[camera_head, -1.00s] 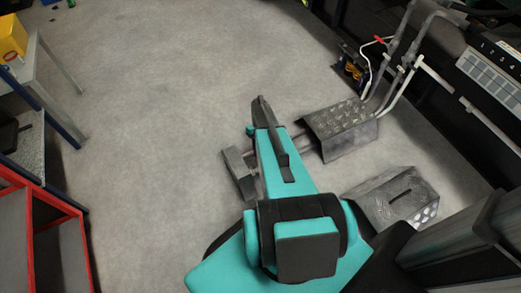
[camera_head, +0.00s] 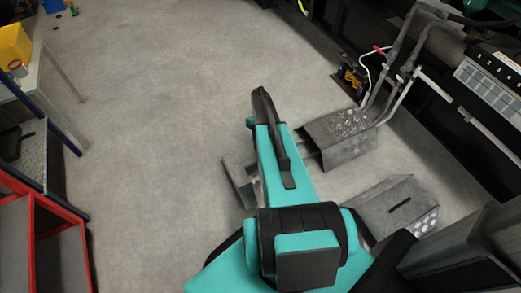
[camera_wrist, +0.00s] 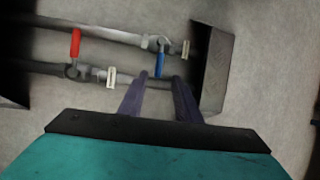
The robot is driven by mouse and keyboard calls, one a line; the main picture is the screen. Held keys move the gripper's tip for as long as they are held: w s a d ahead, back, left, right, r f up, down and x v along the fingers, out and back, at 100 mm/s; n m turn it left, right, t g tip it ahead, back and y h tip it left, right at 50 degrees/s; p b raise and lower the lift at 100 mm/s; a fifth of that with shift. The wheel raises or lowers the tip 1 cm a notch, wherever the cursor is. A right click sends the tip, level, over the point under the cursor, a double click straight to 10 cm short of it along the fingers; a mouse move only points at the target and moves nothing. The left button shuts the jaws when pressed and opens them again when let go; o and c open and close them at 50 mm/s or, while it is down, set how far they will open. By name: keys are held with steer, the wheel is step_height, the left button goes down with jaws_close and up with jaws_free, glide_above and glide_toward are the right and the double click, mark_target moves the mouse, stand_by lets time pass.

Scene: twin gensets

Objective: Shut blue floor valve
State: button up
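A blue valve handle (camera_wrist: 160,63) shows in the wrist view, fixed by the upper of two grey pipes and lying crosswise to it. Its free end points down the picture to the lower pipe. My gripper (camera_wrist: 161,82) is open, with its two dark fingers apart. The blue handle lies between or just beyond the fingertips; contact cannot be told. A red valve handle (camera_wrist: 75,44) stands on the lower pipe, to the left. In the head view my gripper (camera_head: 262,92) reaches over the pipes, and my arm hides the blue handle.
A metal plate (camera_wrist: 217,65) stands right of the valves. White tags (camera_wrist: 112,76) hang by the pipes. In the head view a tread-plate cover (camera_head: 345,138) and a grey metal box (camera_head: 395,203) stand right of my arm. A red-framed shelf (camera_head: 35,220) is left. The floor between is clear.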

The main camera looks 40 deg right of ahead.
steer(key=v, duration=0.4)
steer(key=shift+r, duration=0.15)
steer(key=shift+w, duration=0.15)
steer(key=s+a+r+n+g+p, duration=0.1)
steer(key=s+a+p, duration=0.15)
steer(key=a, duration=0.65)
steer(key=s+a+r+n+g+h+p, duration=0.15)
steer(key=a+p, duration=0.25)
steer(key=a, duration=0.4)
steer(key=s+a+r+n+p, duration=0.2)
steer(key=s+a+p, duration=0.15)
steer(key=a, duration=0.55)
steer(key=s+a+r+p, duration=0.2)
steer(key=s+a+r, duration=0.1)
steer(key=s, duration=0.3)
steer(key=s+a+r+m+h+p, duration=0.1)
steer(key=s+a+r+p, duration=0.1)
steer(key=s, duration=0.5)
steer(key=s+a+r+m+p, duration=0.1)
steer(key=s+a+r+p, duration=0.1)
steer(key=s+a+r, duration=0.3)
steer(key=shift+s+a+t+h, duration=0.4)
steer(key=shift+s+a, duration=0.45)
steer(key=shift+s, duration=0.3)
